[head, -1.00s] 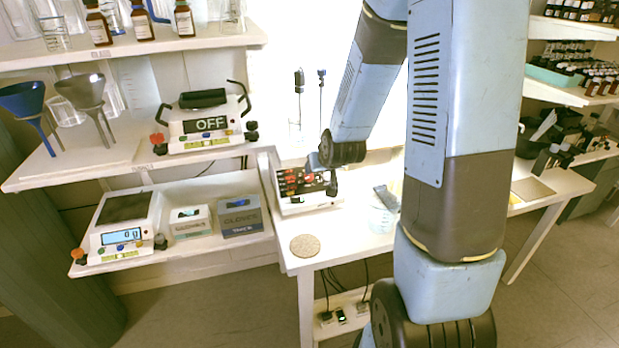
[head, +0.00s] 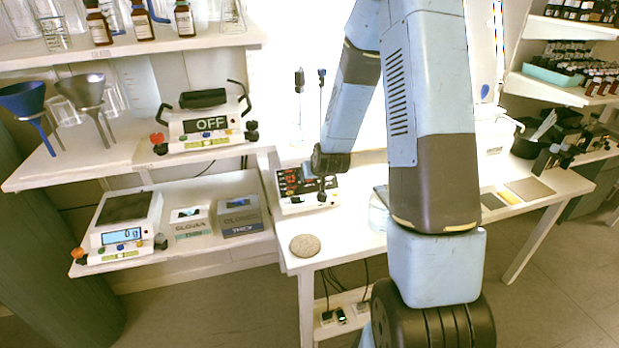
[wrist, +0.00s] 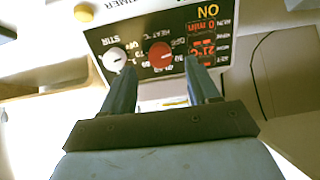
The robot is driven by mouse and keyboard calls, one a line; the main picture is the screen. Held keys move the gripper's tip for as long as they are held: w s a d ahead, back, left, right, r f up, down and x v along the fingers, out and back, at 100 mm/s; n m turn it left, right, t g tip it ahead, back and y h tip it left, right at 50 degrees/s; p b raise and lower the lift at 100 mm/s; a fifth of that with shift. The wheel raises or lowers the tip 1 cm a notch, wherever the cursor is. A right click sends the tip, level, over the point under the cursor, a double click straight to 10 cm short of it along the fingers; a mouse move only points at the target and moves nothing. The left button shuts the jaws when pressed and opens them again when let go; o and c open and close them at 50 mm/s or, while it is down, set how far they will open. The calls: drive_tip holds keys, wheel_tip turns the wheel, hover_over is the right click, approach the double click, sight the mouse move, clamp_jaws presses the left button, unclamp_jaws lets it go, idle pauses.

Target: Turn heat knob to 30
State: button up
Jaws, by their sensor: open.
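The heater-stirrer (head: 300,190) stands on the white table, a white unit with a black front panel and red lettering. In the wrist view its panel (wrist: 203,38) appears upside down. The red heat knob (wrist: 160,54) sits mid panel with a dial scale around it, and the white stir knob (wrist: 115,59) is to its left. Contact cannot be told. In the head view my gripper (head: 322,190) is small in front of the panel.
A round cork mat (head: 305,245) lies at the table's front left corner. A glass beaker (head: 378,213) stands right of the heater, partly behind my arm. A shelf at left holds a scale (head: 125,225) and two boxes. A device reading OFF (head: 205,125) sits above.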

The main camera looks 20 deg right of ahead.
sight(311, 181)
drive_tip(key=shift+x, duration=2.25)
drive_tip(key=shift+c, duration=0.2)
drive_tip(key=c, duration=0.9)
drive_tip(key=shift+a, duration=0.3)
drive_tip(key=shift+c, duration=0.5)
drive_tip(key=shift+d, duration=0.2)
drive_tip(key=shift+d+m, duration=0.1)
drive_tip(key=shift+m, duration=0.3)
drive_tip(key=m, duration=0.3)
drive_tip(key=shift+m+y, duration=0.3)
drive_tip(key=shift+m, duration=1.5)
